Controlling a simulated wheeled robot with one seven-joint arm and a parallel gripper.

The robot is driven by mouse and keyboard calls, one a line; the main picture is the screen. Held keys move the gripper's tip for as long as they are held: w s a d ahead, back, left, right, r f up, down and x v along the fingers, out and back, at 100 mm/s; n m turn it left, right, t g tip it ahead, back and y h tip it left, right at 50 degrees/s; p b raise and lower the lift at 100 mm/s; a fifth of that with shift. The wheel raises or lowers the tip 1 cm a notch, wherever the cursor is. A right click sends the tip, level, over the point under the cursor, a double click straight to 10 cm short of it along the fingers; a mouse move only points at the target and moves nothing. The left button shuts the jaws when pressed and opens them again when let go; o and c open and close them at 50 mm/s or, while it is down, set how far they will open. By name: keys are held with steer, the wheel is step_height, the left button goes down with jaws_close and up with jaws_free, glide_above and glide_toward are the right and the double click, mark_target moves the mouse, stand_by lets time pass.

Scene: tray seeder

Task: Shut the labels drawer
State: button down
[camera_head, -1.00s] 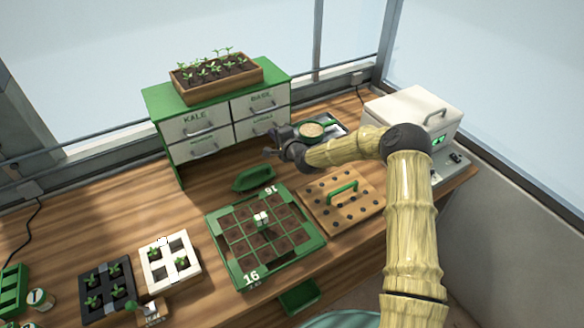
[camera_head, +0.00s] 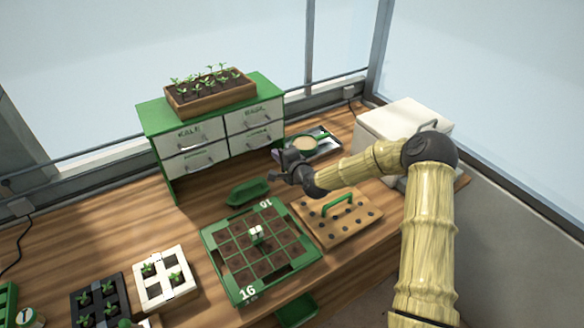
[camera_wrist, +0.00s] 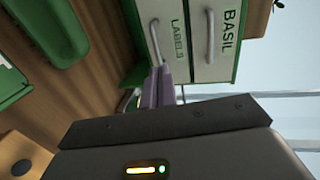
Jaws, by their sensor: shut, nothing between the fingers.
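The labels drawer (camera_head: 257,138) is the lower right drawer of the green cabinet, under the basil drawer (camera_head: 254,117). It has a white front and a grey handle, and in the wrist view its front (camera_wrist: 173,50) is marked LABELS. Its front looks about level with the basil drawer's; I cannot tell whether a small gap is left. My gripper (camera_head: 278,167) is shut and empty, in front of the cabinet's right side. In the wrist view its fingertips (camera_wrist: 161,72) overlap the lower edge of the labels drawer front; contact is unclear.
A seedling box (camera_head: 210,98) stands on the cabinet. A green scoop-like item (camera_head: 248,191) lies before it, with a green-framed seed tray (camera_head: 211,247) nearer. A drilled wooden board (camera_head: 338,226) is right of the tray. A metal tray (camera_head: 325,147) lies beyond my gripper.

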steer(key=s+d+r+n+g+h, duration=0.1)
steer(key=s+d, duration=0.5)
steer(key=s, duration=0.6)
steer(key=s+d+r+n+g+h+b, duration=0.1)
steer(key=s+d+n+g+h, duration=0.3)
steer(key=s, duration=0.8)
steer(key=s+d+r+n+g+h, duration=0.2)
steer(key=s+d+n+g, duration=0.3)
steer(key=s+d, duration=0.4)
steer(key=s+n+h, duration=0.1)
steer(key=s, duration=0.2)
steer(key=shift+d+r+b, duration=0.15)
steer(key=shift+d+b, duration=0.2)
steer(key=shift+s, duration=0.1)
